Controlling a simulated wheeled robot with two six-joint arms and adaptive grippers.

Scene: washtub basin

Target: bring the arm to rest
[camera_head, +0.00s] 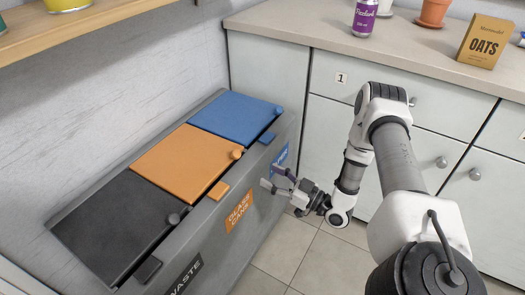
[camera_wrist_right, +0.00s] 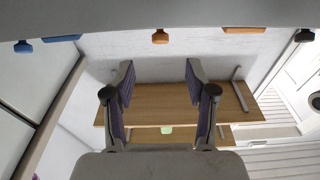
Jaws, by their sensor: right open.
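My right arm (camera_head: 392,160) reaches in from the lower right in the head view. My right gripper (camera_head: 271,179) is in front of the bin's front wall, near the blue and orange sections. Its two fingers are apart with nothing between them. In the wrist view the right gripper (camera_wrist_right: 158,75) also shows spread and empty. My left gripper is not in view.
A grey bin (camera_head: 215,225) has closed blue (camera_head: 235,117), orange (camera_head: 183,160) and black (camera_head: 115,222) lids. Grey cabinets (camera_head: 325,135) stand behind the arm. Their counter (camera_head: 300,28) holds a purple can (camera_head: 364,16) and an oats box (camera_head: 483,41). Tiled floor (camera_head: 325,262) is clear below.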

